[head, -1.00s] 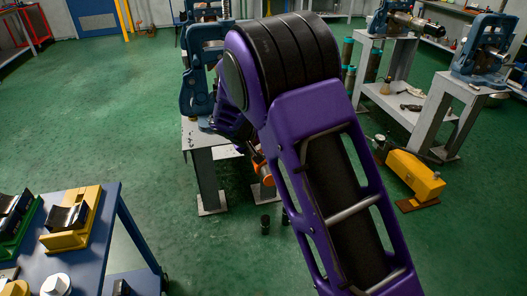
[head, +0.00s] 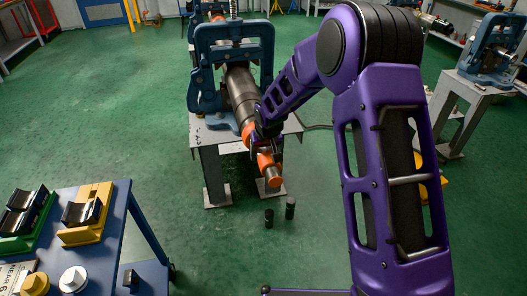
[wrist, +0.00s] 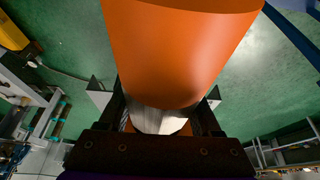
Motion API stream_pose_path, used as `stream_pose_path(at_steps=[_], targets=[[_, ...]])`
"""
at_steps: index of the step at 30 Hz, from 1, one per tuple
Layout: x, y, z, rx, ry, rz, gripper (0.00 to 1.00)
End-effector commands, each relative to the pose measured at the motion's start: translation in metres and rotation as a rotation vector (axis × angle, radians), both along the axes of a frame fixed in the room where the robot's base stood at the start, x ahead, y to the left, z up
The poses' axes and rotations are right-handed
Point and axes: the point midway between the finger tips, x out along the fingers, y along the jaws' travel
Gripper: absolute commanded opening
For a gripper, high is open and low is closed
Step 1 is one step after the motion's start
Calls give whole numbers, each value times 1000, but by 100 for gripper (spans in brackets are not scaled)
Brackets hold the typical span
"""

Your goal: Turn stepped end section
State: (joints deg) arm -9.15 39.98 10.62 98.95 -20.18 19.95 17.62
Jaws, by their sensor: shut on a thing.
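The stepped end section (head: 270,170) is a pipe piece with orange bands and a narrower metal step. It sticks out toward me, sloping down, at the front of a thicker grey pipe (head: 240,92) in a blue vise (head: 205,62). My gripper (head: 264,142) is at the step, partly hidden by my wrist in the head view. In the wrist view, the fingers of my gripper (wrist: 164,108) stand on both sides of the section, whose orange part (wrist: 180,50) fills the upper middle. The gripper is shut on it. The exact finger contact is hidden.
The vise stands on a grey metal stand (head: 208,165). Two dark cylinders (head: 290,208) stand on the green floor in front. A blue table (head: 120,215) with yellow and green V-blocks is at left. Another vise (head: 490,50) is at right. The floor at left is clear.

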Motion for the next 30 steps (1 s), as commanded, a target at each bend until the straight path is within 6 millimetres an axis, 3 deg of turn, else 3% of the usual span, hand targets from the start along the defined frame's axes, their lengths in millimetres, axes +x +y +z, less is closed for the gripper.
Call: stream_pose_path(at_steps=[9,10,15,25,30], targets=[[0,0,-1,0,2,0,9],[-1,0,-1,0,2,0,69],[-1,0,-1,-1,2,0,95],[-1,0,3,0,1,0,95],[-9,-3,25,0,-2,-2,95]])
